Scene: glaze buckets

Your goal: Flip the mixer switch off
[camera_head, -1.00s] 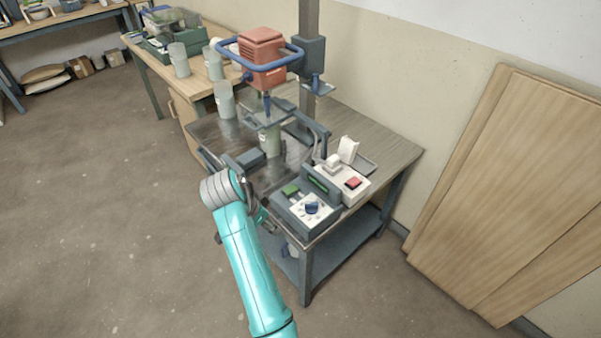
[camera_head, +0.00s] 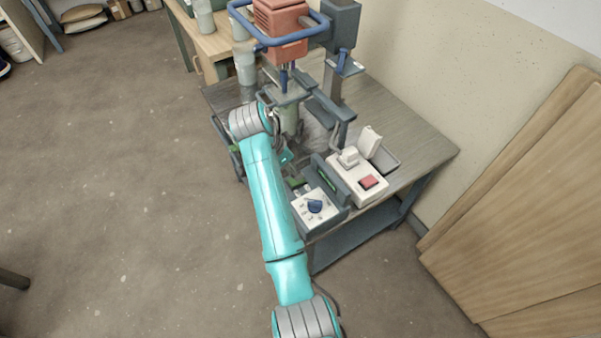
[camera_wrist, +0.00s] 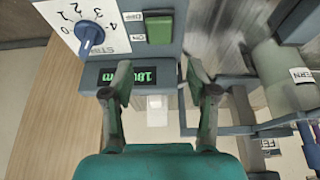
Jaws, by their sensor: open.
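The green mixer switch (camera_wrist: 160,27) is a rocker on a grey control box, beside OFF and ON labels, in the wrist view. In the head view the switch (camera_head: 296,182) shows small beside my arm. A blue dial (camera_wrist: 90,38) on a white numbered plate sits beside it. A lit green display (camera_wrist: 130,75) lies nearer my gripper. My gripper (camera_wrist: 158,80) is open and empty, its fingers over the box near the display, apart from the switch. In the head view my arm mostly hides it. The red mixer motor (camera_head: 280,18) hangs over a bucket (camera_head: 287,120).
A white box with a red button (camera_head: 369,182) and a white lever (camera_head: 349,156) stands right of the control box. The mixer post and brackets (camera_head: 330,105) rise behind. Wooden boards (camera_head: 530,220) lean on the right wall.

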